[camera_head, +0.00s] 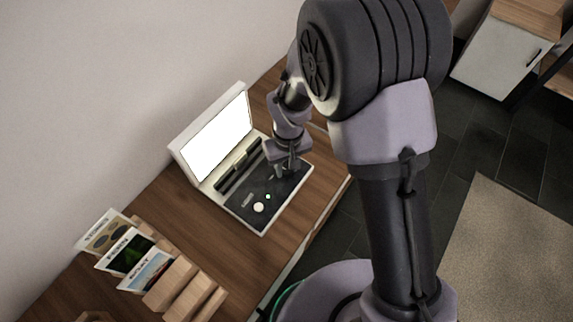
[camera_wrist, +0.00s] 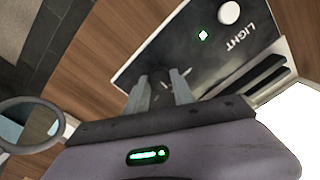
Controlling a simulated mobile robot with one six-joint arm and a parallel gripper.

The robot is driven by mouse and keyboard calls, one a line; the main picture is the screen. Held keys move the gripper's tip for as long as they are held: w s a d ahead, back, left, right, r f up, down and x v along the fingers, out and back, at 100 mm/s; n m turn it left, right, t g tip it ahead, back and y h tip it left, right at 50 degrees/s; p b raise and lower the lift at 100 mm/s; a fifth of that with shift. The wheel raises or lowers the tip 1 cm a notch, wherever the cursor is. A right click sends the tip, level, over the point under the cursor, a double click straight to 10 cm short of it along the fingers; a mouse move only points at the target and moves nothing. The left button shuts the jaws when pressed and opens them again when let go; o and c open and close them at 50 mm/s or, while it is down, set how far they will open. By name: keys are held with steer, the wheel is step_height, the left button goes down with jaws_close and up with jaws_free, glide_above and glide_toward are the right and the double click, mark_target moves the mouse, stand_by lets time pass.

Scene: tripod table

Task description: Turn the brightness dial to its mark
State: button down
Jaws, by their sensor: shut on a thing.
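A light box with a bright white screen (camera_head: 220,135) stands on the wooden table, with a dark control panel (camera_head: 247,217) in front of it. My gripper (camera_head: 285,172) is over the far right part of this panel. In the wrist view my gripper (camera_wrist: 160,92) has its two fingers on either side of a small dark knob (camera_wrist: 159,76), shut on it. The knob looks like the brightness dial. The fingers hide much of it, and its mark cannot be made out.
On the panel are a white round button (camera_head: 258,207), a small green light (camera_head: 268,197) and the word LIGHT. Dark bars lie below the screen. Picture cards (camera_head: 127,254) in wooden holders stand at the table's near left. Bare wood (camera_head: 207,225) lies between.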

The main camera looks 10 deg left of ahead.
stand_by(0.3)
steer(key=c, duration=1.1)
jaws_free()
steer(key=r+p, duration=0.3)
steer(key=r, duration=0.5)
steer(key=r+p, duration=0.3)
steer(key=r, duration=0.6)
steer(key=shift+w+d+r, duration=0.15)
steer(key=shift+d+r, duration=0.05)
